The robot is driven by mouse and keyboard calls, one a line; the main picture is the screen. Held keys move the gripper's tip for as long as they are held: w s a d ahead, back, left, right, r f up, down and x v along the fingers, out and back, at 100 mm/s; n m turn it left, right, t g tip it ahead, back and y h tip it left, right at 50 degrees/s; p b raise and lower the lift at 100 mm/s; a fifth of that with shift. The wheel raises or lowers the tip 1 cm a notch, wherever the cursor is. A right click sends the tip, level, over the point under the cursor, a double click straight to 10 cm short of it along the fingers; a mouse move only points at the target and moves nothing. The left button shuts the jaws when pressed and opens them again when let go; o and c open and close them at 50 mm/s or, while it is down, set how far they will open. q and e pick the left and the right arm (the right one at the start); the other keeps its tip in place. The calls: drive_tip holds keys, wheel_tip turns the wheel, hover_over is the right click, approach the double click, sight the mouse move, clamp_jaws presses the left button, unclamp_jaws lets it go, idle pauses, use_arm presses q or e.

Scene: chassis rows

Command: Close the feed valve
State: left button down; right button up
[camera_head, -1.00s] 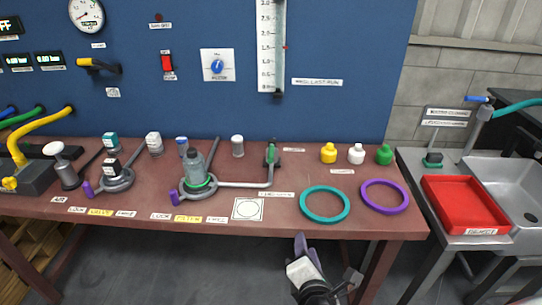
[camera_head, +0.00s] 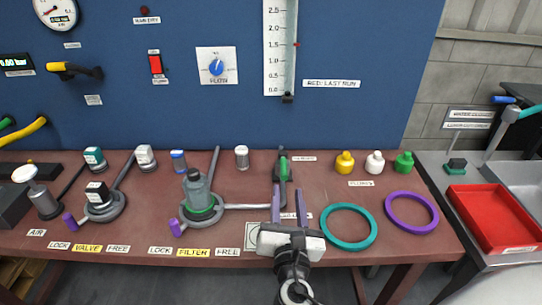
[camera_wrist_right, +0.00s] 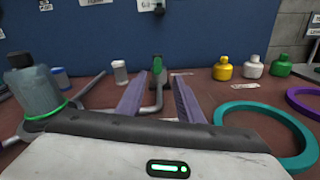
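The feed valve appears to be the green-handled valve (camera_head: 283,167) on the pipe that runs from the filter unit (camera_head: 199,198). Its green handle stands in line with my right gripper, toward the back of the red-brown table, and also shows in the right wrist view (camera_wrist_right: 157,67). My right gripper (camera_head: 288,197) is open, with its two purple fingers apart and pointing at the valve. In the wrist view the handle and bent pipe appear between the fingers (camera_wrist_right: 159,88), a little beyond the tips, with no clear contact. A label beside the valve is partly hidden. My left gripper is not in view.
A teal ring (camera_head: 348,245) and a purple ring (camera_head: 412,228) lie to the right. Yellow, white and green bottles (camera_head: 375,162) stand behind them. The filter unit is close on the left. A red tray (camera_head: 490,215) sits by the sink. The blue panel (camera_head: 360,60) rises behind.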

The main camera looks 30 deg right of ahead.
sight(283, 158)
drive_tip(key=x, duration=1)
drive_tip(key=shift+w+r+p, duration=0.3)
drive_tip(key=shift+w+p, duration=0.05)
drive_tip(key=shift+w, duration=0.05)
clamp_jaws()
